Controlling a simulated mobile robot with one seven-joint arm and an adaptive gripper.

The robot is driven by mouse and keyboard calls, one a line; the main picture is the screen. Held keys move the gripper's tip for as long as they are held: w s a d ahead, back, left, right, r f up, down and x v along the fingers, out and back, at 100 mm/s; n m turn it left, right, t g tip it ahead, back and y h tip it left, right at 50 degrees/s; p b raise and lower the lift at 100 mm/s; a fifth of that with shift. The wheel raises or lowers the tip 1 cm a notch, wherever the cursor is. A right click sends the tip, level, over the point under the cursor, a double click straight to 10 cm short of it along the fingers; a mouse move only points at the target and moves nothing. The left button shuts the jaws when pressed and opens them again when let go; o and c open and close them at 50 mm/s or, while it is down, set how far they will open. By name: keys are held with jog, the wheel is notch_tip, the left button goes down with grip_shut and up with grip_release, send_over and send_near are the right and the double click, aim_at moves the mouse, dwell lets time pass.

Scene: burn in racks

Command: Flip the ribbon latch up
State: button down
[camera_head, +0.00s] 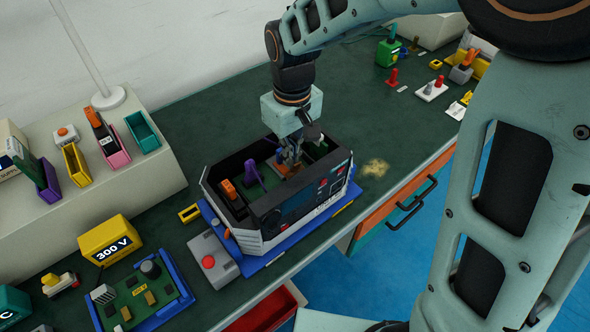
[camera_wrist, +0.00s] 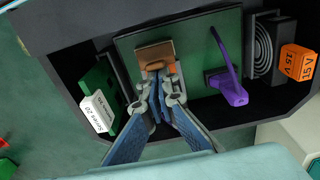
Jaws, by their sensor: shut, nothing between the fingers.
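My gripper (camera_head: 291,158) points down into an open dark-walled device (camera_head: 268,221). In the wrist view its closed, empty fingertips (camera_wrist: 158,76) are at the near edge of a brown block (camera_wrist: 154,51) on a green board (camera_wrist: 196,39). An orange bit (camera_wrist: 172,68) shows beside the fingertips. The brown block seems to be the ribbon connector with its latch; whether the latch is up or down is hard to tell, as the fingers partly cover it. The fingertips look very close to it, but contact is unclear.
A purple upright part (camera_wrist: 229,92) stands right of the fingers. A fan (camera_wrist: 264,50) and an orange 15 V block (camera_wrist: 297,64) sit beyond it. A green part with a white label (camera_wrist: 98,111) is at left. Device walls surround the gripper.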

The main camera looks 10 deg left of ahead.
jog(key=shift+s+d+f, duration=0.3)
jog(key=shift+s+d, duration=0.25)
jog(key=shift+d, duration=0.2)
jog(key=shift+s+d+f, duration=0.3)
jog(key=shift+s+d, duration=0.25)
jog(key=shift+d, duration=0.15)
jog(key=shift+s+d+r, duration=0.1)
jog(key=shift+s+d, duration=0.15)
jog(key=shift+w+a+r+g+p, duration=0.1)
jog(key=shift+w+r+g+p, duration=0.05)
jog(key=shift+r+p, duration=0.35)
jog(key=shift+w+a+r+g+p, duration=0.1)
jog(key=shift+w+r+g+p, duration=0.05)
jog(key=shift+r+p, duration=0.35)
notch_tip(320, 180, up, 2)
jog(key=shift+s+d+r+p, duration=0.1)
jog(key=shift+d+r+p, duration=0.1)
jog(key=shift+p, duration=0.6)
jog(key=r+p, duration=0.1)
jog(key=r, duration=0.1)
jog(key=r+p, duration=0.1)
jog(key=r, duration=0.1)
jog(key=shift+a+p, duration=0.4)
